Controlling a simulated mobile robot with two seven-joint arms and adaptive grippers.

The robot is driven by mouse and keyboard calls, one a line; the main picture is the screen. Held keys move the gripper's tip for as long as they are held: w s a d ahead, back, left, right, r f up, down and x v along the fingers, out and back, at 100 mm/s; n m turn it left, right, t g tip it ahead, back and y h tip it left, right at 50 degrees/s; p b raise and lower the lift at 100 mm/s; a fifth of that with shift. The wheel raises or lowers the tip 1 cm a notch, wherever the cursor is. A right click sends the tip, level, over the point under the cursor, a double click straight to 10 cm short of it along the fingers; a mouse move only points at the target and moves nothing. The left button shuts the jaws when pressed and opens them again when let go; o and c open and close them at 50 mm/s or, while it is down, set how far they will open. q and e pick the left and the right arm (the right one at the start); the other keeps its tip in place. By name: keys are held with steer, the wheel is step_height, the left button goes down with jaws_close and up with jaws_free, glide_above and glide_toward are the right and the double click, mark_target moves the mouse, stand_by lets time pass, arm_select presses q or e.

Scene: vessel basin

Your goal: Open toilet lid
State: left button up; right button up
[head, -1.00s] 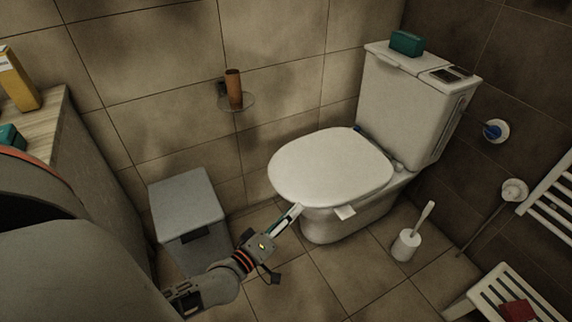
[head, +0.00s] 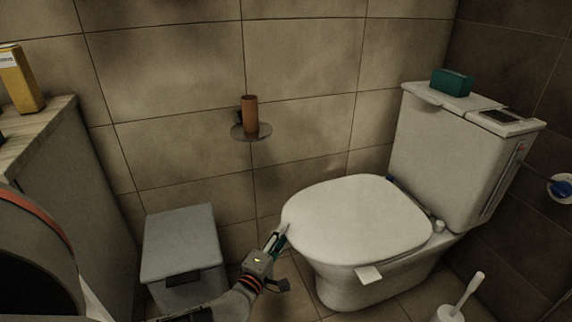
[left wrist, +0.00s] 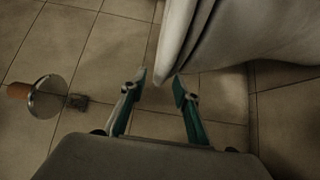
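The white toilet (head: 350,285) stands against the back wall with its lid (head: 355,220) down over the bowl. A small pale tab (head: 368,274) sticks out below the lid's near edge. My left gripper (head: 284,229) is at the left front edge of the lid in the head view. In the left wrist view its two green fingers (left wrist: 159,80) are apart with nothing between them, and the toilet's white edge (left wrist: 200,30) is just beyond the fingertips. I cannot tell whether a finger touches the lid. My right gripper is not in view.
A grey bin (head: 180,245) stands left of the toilet. A wall holder with a brown roll (head: 250,117) hangs above. A green box (head: 452,82) sits on the cistern (head: 445,150). A toilet brush (head: 462,300) stands at the right front.

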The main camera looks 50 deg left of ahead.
arm_select(q)
steer(key=shift+x, duration=0.75)
jaws_close()
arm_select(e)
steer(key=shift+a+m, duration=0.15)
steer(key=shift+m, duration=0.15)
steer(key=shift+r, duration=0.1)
